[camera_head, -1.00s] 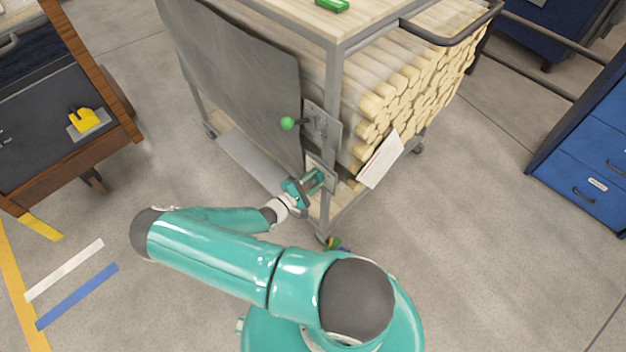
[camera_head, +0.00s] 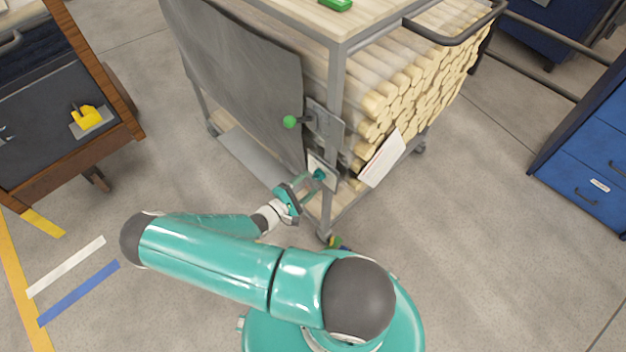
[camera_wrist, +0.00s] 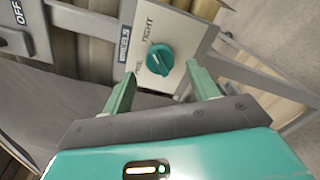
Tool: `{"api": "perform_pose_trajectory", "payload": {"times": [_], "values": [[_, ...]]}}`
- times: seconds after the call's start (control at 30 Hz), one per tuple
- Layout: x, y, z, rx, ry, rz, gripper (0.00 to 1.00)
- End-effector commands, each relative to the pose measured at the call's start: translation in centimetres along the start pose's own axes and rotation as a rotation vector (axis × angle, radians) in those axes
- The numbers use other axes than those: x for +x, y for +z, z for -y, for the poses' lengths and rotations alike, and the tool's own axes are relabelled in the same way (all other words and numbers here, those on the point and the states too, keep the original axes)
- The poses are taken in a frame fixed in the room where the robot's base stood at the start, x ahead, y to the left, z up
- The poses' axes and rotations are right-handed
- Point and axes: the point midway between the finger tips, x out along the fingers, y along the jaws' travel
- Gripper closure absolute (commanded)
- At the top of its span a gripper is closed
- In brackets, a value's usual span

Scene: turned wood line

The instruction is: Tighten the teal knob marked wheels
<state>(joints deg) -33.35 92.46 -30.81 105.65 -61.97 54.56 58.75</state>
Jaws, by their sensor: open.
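The teal knob (camera_wrist: 160,59) sits on a pale plate (camera_wrist: 178,30) with a "WHEELS" label and the word "TIGHT" above the knob. A white line marks the knob's face. In the head view the knob (camera_head: 319,174) shows small on the plate on the cart's corner post. My gripper (camera_wrist: 160,82) is open and empty in the wrist view, its two fingers apart on either side below the knob, not touching it. In the head view my gripper (camera_head: 301,187) stands just left of the plate.
The cart (camera_head: 337,100) carries stacked wood dowels (camera_head: 420,88). Above the knob is a plate with a green-ended lever (camera_head: 290,122); an "OFF" mark (camera_wrist: 17,12) shows in the wrist view. A paper sheet (camera_head: 382,160) hangs to the right.

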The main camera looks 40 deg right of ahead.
Motion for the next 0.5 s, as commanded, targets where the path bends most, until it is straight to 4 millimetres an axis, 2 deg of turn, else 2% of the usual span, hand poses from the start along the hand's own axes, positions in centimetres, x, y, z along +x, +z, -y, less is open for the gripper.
{"api": "perform_pose_trajectory", "payload": {"times": [0.1, 0.3, 0.5], "values": [[-2.9, -0.1, 0.0, 0.002, 0.000, -0.004, 0.41], [-7.1, -0.1, -0.1, 0.002, 0.000, -0.004, 0.41], [-9.5, -0.1, 0.0, 0.002, 0.001, -0.002, 0.41]]}}
